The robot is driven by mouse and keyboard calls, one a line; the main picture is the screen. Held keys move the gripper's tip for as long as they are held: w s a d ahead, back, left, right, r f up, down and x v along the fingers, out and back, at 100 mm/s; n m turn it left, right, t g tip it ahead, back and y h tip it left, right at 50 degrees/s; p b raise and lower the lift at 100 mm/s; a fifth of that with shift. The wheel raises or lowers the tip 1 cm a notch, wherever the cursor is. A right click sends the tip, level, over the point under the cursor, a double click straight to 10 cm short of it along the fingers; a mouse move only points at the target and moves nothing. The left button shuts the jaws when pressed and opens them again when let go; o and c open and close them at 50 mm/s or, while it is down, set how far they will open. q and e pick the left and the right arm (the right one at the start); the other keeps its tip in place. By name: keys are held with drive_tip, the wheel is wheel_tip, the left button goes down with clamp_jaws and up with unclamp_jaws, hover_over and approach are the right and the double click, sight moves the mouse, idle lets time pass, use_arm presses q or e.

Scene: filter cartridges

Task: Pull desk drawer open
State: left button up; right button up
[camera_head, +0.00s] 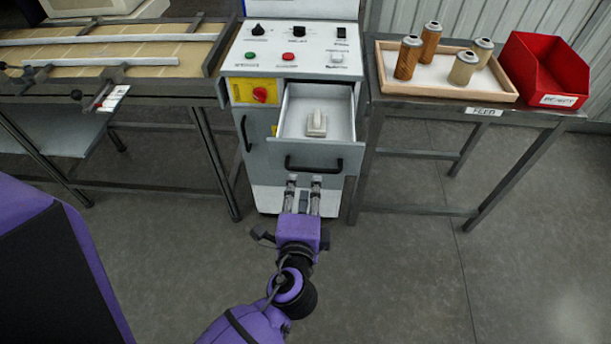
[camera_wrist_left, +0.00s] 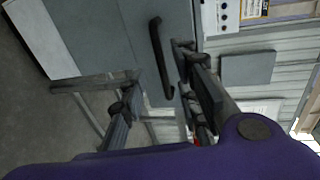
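The desk drawer (camera_head: 284,150) stands pulled out from the grey cabinet, its inside visible from above. A small pale object (camera_head: 317,123) lies in it. Its black bar handle (camera_head: 313,168) is on the drawer front; the handle (camera_wrist_left: 158,50) also shows in the left wrist view, with the grey panel beside it. My left gripper (camera_head: 303,184) is just in front of the handle. Its two fingers are apart, with the handle showing between or just beyond them in the wrist view; I cannot tell whether they touch it. My right gripper is not in view.
The cabinet top holds a control panel (camera_head: 265,60). A workbench with rails (camera_head: 110,55) stands left. At right, a table (camera_head: 400,105) bears a wooden tray (camera_head: 440,92) with several cartridges and a red bin (camera_head: 545,75). The floor (camera_head: 420,270) at lower right is clear.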

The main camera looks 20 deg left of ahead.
use_arm(q)
drive_tip(key=v, duration=0.3)
drive_tip(key=shift+s+d+r, duration=0.1)
drive_tip(key=shift+s, duration=0.3)
drive_tip(key=s+d+f+n+g+h+p, duration=0.1)
drive_tip(key=s+f+n+g+h, duration=0.1)
drive_tip(key=s+f+n, duration=0.3)
drive_tip(key=s+d+f+n+g+h+p, duration=0.1)
drive_tip(key=f+n+g+h, duration=0.15)
drive_tip(key=f, duration=0.45)
drive_tip(key=s+a+f+n+g+p, duration=0.1)
drive_tip(key=s+a+f+n, duration=0.2)
drive_tip(key=s, duration=0.4)
drive_tip(key=s+a+f+n+g+p, duration=0.1)
drive_tip(key=s+a+f+n, duration=0.2)
drive_tip(key=s, duration=0.5)
drive_tip(key=shift+s+a+n, duration=0.35)
drive_tip(key=shift+a+n, duration=0.1)
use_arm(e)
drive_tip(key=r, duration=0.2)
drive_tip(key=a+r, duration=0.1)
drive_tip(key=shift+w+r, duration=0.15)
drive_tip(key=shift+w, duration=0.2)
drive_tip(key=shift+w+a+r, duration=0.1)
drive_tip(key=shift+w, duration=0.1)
